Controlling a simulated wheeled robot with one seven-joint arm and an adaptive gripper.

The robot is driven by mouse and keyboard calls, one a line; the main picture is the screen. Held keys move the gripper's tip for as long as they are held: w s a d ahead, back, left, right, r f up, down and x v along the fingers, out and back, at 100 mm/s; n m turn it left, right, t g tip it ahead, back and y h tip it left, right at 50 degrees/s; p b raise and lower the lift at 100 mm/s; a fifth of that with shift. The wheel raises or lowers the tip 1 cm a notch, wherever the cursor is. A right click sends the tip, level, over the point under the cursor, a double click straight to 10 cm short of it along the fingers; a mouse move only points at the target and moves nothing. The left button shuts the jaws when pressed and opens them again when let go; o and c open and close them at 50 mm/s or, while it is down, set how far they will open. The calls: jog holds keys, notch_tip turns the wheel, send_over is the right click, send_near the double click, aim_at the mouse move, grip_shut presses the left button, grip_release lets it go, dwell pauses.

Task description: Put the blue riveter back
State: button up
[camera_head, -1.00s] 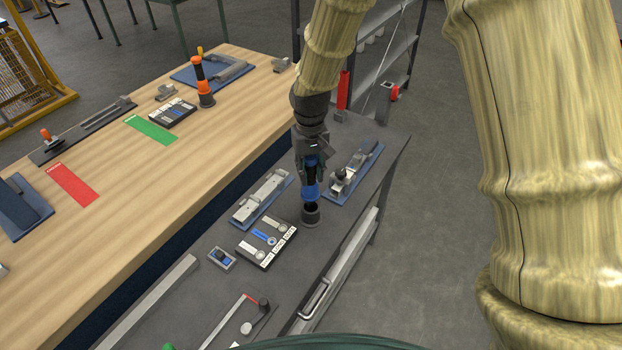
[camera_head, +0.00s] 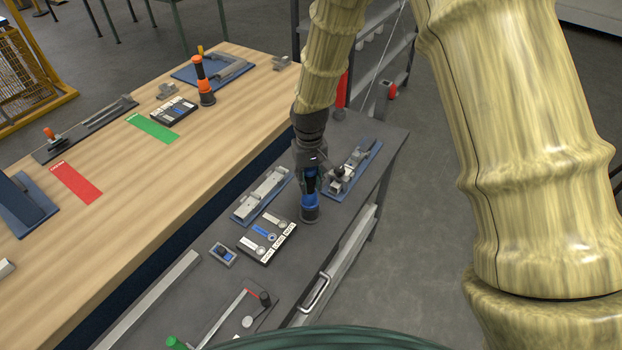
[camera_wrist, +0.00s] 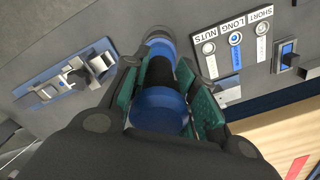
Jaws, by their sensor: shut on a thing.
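The blue riveter (camera_head: 309,200) is upright at the dark round holder (camera_head: 310,215) on the grey bench. Its lower end is at the holder; I cannot tell whether it is fully seated. My gripper (camera_head: 309,177) is shut on the riveter from above. In the wrist view the green finger pads of my gripper (camera_wrist: 172,108) lie on both sides of the blue and black body of the riveter (camera_wrist: 158,108). The gripper hides the riveter's upper part.
A label board (camera_head: 267,236) for short, long and nuts lies front left of the holder. Metal fixtures on blue plates stand left (camera_head: 262,194) and right (camera_head: 352,170). An orange tool (camera_head: 203,82) stands on the wooden table (camera_head: 160,190).

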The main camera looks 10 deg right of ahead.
jog(key=shift+f, duration=0.2)
jog(key=o, duration=0.9)
jog(key=shift+o, duration=0.2)
jog(key=shift+r, duration=0.6)
jog(key=shift+r+b, duration=2.35)
jog(key=shift+r, duration=3.55)
